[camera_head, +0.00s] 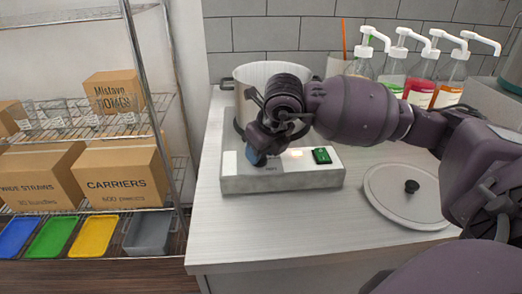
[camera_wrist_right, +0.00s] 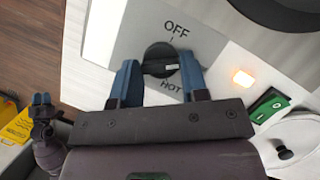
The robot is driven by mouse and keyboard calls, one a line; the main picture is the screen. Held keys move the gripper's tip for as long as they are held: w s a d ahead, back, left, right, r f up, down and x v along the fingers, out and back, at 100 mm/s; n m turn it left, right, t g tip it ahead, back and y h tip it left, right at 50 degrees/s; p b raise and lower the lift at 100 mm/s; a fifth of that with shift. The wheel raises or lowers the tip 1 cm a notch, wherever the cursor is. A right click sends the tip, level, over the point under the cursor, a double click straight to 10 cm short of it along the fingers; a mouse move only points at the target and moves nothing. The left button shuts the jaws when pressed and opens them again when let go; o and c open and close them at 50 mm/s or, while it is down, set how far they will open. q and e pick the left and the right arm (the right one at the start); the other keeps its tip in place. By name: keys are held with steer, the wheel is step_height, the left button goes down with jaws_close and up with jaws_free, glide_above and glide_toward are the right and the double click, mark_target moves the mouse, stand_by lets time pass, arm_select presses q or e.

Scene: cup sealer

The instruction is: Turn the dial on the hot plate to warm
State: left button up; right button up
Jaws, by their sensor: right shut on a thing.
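The hot plate (camera_head: 285,180) is a white and grey box on the counter, with a lit orange light and a green switch (camera_head: 321,155) on its front. In the head view my right gripper (camera_head: 256,157) is at the left of its front panel and hides the dial. In the right wrist view the black dial (camera_wrist_right: 158,57) sits between the blue fingers of my right gripper (camera_wrist_right: 160,70), which is shut on it. OFF is printed above the dial and HOT below. A small pale mark shows on the dial's right side. My left gripper (camera_wrist_right: 41,99) is at the left edge, away from the plate; its opening is unclear.
A large pot (camera_head: 270,75) stands on the hot plate, partly behind my right arm. A round lid (camera_head: 395,205) with a black knob lies to the right. Pump bottles (camera_head: 420,70) stand at the back. A wire shelf (camera_head: 160,95) with boxes is at the left. The counter's front left is clear.

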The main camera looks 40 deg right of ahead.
steer(key=shift+a+m+h, duration=0.1)
steer(key=shift+m+h, duration=0.5)
steer(key=shift+m, duration=1)
steer(key=o, duration=0.9)
steer(key=p+v, duration=0.1)
steer(key=v, duration=0.9)
steer(key=shift+s+r, duration=0.1)
steer(key=shift+r, duration=0.3)
